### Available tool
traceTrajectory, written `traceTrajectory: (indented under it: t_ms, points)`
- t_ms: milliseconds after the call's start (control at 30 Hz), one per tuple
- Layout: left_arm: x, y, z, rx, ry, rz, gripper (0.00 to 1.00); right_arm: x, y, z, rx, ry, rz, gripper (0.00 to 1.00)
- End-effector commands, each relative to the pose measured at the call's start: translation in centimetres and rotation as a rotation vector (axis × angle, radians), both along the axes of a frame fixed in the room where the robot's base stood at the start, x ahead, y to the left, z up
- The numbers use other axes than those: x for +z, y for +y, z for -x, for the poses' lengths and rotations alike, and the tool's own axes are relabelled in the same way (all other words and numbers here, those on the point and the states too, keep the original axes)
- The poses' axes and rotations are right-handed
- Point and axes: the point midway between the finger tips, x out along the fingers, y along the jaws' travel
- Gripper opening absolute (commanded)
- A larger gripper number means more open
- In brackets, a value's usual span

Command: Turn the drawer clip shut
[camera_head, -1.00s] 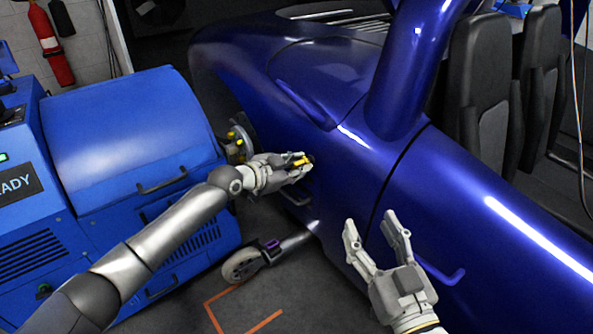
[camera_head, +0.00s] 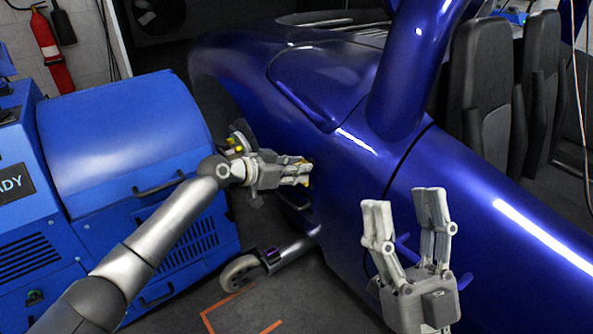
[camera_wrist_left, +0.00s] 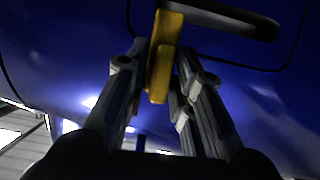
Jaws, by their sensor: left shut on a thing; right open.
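The yellow clip (camera_wrist_left: 164,58) shows in the left wrist view between my left gripper's fingers, against the blue car body. A dark bar-like handle (camera_wrist_left: 225,20) runs to the right from its top. In the head view my left gripper (camera_head: 304,175) is at the car's side and mostly covers the clip; only a little yellow shows at its fingertips. My left gripper is shut on the clip. My right gripper (camera_head: 404,205) is open and empty, fingers pointing up, in front of the car's side.
The blue dynamometer cabinet (camera_head: 125,140) stands at the left, close to my left arm. A hub with yellow parts (camera_head: 238,145) is behind my left gripper. A caster wheel (camera_head: 240,272) stands on the floor below. The blue car body (camera_head: 480,220) fills the right.

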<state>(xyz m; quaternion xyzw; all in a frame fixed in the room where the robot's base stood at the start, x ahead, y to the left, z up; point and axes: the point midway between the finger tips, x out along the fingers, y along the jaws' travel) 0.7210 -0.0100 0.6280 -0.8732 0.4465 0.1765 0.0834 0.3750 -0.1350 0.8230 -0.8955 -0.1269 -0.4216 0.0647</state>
Motion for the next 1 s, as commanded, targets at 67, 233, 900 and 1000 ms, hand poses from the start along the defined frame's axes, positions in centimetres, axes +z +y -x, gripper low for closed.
traceTrajectory:
  t_ms: [67,233,900,1000]
  points:
    - [-0.2,0.0,0.1,0.0,0.009,0.0,0.0,0.0,0.0,0.0,0.0,-0.003,-0.001,0.56]
    - [-0.2,0.0,0.1,0.001,0.009,0.0,0.0,0.0,0.0,0.0,0.0,-0.003,-0.001,0.56]
    - [0.3,0.9,0.5,0.001,0.003,0.001,0.34,0.0,0.0,0.0,0.0,-0.001,0.0,0.56]
    - [0.8,1.9,1.2,0.002,0.002,0.0,0.34,0.0,0.0,0.0,0.0,-0.001,0.0,0.56]
